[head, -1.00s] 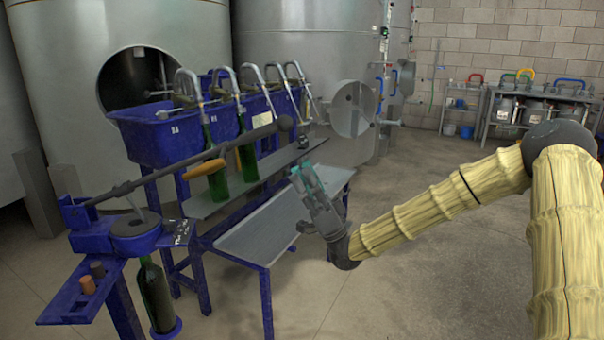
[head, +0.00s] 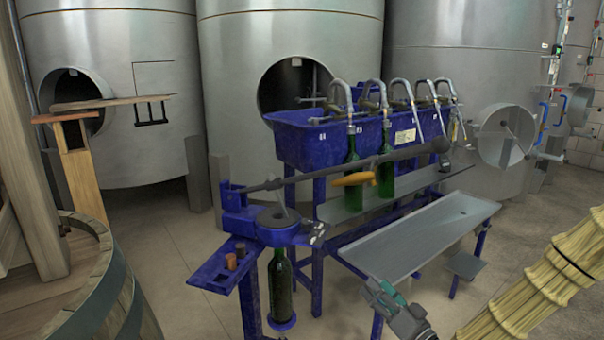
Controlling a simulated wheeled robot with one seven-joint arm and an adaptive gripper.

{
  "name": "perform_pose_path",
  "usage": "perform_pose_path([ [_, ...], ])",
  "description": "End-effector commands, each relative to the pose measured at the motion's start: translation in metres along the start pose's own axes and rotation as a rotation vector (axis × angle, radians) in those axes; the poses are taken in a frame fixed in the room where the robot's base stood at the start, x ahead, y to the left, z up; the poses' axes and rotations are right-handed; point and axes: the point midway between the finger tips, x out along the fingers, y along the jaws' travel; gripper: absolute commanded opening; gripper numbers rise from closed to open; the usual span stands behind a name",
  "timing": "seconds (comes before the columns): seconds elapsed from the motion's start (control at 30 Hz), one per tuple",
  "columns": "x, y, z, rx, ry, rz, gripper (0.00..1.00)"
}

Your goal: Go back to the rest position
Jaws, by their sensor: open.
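My gripper (head: 385,296) shows at the bottom of the head view, right of centre. It is open and I see nothing between its fingers. It is in front of the near edge of the grey bench (head: 425,238); I cannot tell the exact gap.
The blue filler trough (head: 300,143) has green bottles (head: 353,172) under its spouts. The blue corker (head: 268,228), with its long lever, holds another bottle (head: 279,285). Two corks (head: 231,261) stand on its shelf. A wooden barrel (head: 118,295) is at lower left. Floor shows between barrel and corker.

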Motion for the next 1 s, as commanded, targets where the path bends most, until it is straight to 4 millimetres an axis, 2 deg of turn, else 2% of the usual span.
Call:
perform_pose_path([
  [0.03,-0.008,0.006,0.031,0.005,-0.074,0.049,0.55],
  [0.1,-0.022,0.014,0.068,0.007,-0.17,0.119,0.55],
  [0.27,-0.066,0.03,0.147,0.01,-0.39,0.273,0.55],
  [0.3,-0.08,0.033,0.166,0.011,-0.447,0.31,0.55],
  [0.37,-0.102,0.037,0.192,0.009,-0.53,0.365,0.55],
  [0.5,-0.162,0.042,0.247,0.006,-0.728,0.491,0.55],
  [0.57,-0.191,0.042,0.267,0.004,-0.814,0.543,0.55],
  [0.7,-0.261,0.039,0.304,-0.003,-1.012,0.665,0.55],
  [0.8,-0.308,0.033,0.321,-0.007,-1.135,0.742,0.55],
  [1.0,-0.381,0.021,0.335,-0.016,-1.322,0.861,0.55],
])
